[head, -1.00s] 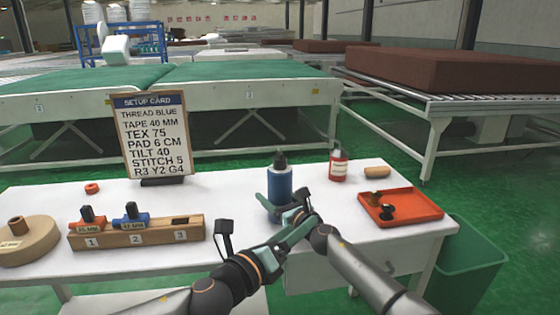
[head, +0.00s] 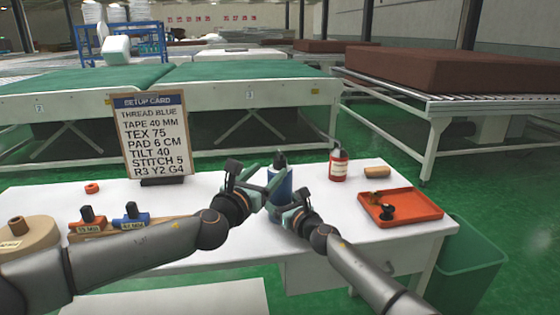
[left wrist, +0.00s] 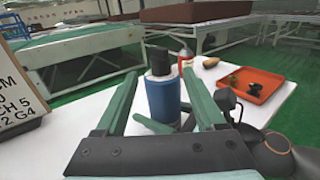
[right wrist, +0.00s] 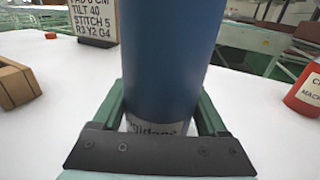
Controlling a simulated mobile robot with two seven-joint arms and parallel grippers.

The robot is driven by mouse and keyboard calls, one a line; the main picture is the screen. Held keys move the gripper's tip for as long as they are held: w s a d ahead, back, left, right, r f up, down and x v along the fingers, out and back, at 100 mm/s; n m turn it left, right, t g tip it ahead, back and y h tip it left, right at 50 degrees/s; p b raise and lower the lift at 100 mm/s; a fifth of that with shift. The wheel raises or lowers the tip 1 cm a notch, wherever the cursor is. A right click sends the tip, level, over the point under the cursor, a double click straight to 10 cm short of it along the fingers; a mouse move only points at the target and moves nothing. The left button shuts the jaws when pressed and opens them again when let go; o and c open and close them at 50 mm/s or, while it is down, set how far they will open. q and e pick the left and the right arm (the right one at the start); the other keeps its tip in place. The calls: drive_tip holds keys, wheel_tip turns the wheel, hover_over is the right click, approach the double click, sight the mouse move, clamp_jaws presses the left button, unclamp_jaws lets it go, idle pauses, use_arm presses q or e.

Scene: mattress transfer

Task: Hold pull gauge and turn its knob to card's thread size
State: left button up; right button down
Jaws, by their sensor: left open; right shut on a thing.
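The pull gauge (head: 280,183) is a blue cylinder with a black knob (head: 280,160) on top, upright on the white table. My right gripper (right wrist: 163,112) is shut around its lower body, just above a pale printed band. My left gripper (head: 264,190) is open close to the gauge; in the left wrist view its green fingers stand to either side of the blue body (left wrist: 163,98), below the knob. The setup card (head: 151,135) stands upright at the back left and reads TEX 75. The knob's scale marks are too small to read.
A red bottle (head: 338,166) and a cork-coloured piece (head: 377,171) stand behind right of the gauge. An orange tray (head: 418,205) holds small dark parts. A wooden block with red and blue tools (head: 130,217) is at left, partly behind my left arm. A red ring (head: 92,188) lies near the card.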

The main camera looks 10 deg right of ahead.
sight(277, 161)
use_arm(q)
drive_tip(key=x, duration=0.4)
drive_tip(key=shift+w+d, duration=0.15)
drive_tip(key=shift+d, duration=0.05)
drive_tip(key=shift+w+d+r, duration=0.25)
drive_tip(key=shift+w+d, duration=0.3)
drive_tip(key=shift+w, duration=0.25)
drive_tip(key=shift+w+d+f, duration=0.2)
drive_tip(key=shift+w+d, duration=0.1)
drive_tip(key=shift+w, duration=0.2)
clamp_jaws()
